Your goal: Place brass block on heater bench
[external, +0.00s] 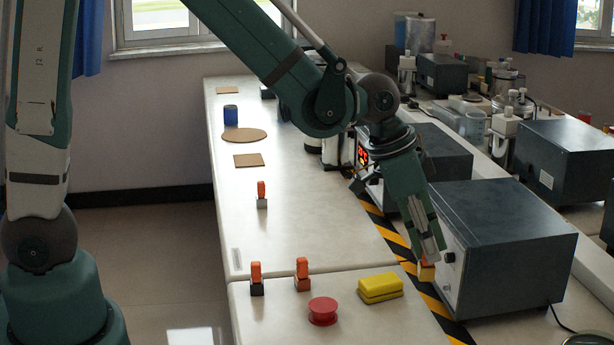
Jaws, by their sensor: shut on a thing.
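My gripper (429,252) points down at the right edge of the near white bench, close to the front face of a large dark box. It is shut on a small orange-yellow block (427,271), which seems to be the brass block. The fingers hide part of the block, and I cannot tell whether it touches the surface beneath. I cannot tell for certain which thing is the heater bench. A unit with a red lit display (362,156) stands farther back, partly hidden by my arm.
The large dark box (505,245) stands right of my gripper. Black-yellow striped tape (397,241) runs along the bench edge. A yellow block (380,287), a red round knob (322,311) and several orange-topped pieces (302,274) stand on the near bench. The bench's middle is mostly clear.

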